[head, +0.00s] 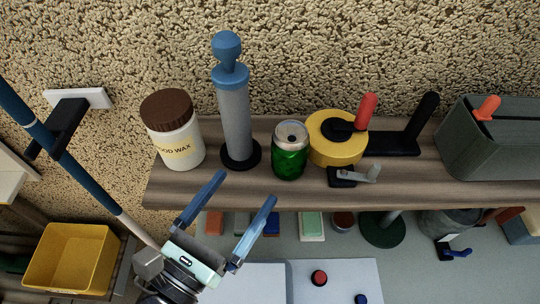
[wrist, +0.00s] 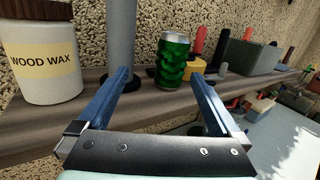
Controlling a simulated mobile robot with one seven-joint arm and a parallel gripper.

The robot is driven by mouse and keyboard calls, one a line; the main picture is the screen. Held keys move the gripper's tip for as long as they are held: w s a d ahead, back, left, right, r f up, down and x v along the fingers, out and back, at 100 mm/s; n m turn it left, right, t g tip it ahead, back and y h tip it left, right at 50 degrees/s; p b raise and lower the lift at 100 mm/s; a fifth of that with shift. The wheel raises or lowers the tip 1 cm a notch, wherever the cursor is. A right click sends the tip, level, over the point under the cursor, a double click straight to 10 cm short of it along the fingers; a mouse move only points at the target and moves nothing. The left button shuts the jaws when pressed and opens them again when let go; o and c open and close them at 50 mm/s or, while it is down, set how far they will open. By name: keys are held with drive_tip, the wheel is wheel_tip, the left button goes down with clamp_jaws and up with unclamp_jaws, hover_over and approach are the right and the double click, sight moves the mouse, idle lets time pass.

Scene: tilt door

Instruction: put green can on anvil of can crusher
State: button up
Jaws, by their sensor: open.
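The green can (head: 290,160) stands upright on the wooden shelf, between a grey cylinder and a yellow round tool. It also shows in the wrist view (wrist: 173,66), beyond the gap between the fingertips and nearer the right one. My gripper (head: 246,188) is open and empty, with two blue fingers. It is in front of the shelf, to the lower left of the can and apart from it. I cannot make out a can crusher or its anvil for certain in either view.
A wood wax jar (head: 176,130) and a tall grey cylinder with blue top (head: 235,110) stand left of the can. The yellow round tool with red handle (head: 340,150) is close on its right. A grey-green box (head: 492,145) is further right. The shelf front (head: 215,192) is clear.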

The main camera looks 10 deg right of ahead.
sight(281, 167)
drive_tip(key=shift+m+g, duration=0.6)
drive_tip(key=w+d+p, duration=0.1)
drive_tip(key=d, duration=0.1)
drive_tip(key=w+d+f+p, duration=0.1)
drive_tip(key=d, duration=0.1)
drive_tip(key=w+d+p, duration=0.1)
drive_tip(key=d, duration=0.1)
drive_tip(key=shift+w+d+f, duration=0.15)
drive_tip(key=shift+w+f, duration=0.25)
drive_tip(key=p+x, duration=0.3)
drive_tip(key=x, duration=0.2)
drive_tip(key=shift+s+r, duration=0.1)
drive_tip(key=shift+r, duration=0.05)
drive_tip(key=shift+d, duration=0.1)
drive_tip(key=c, duration=1.5)
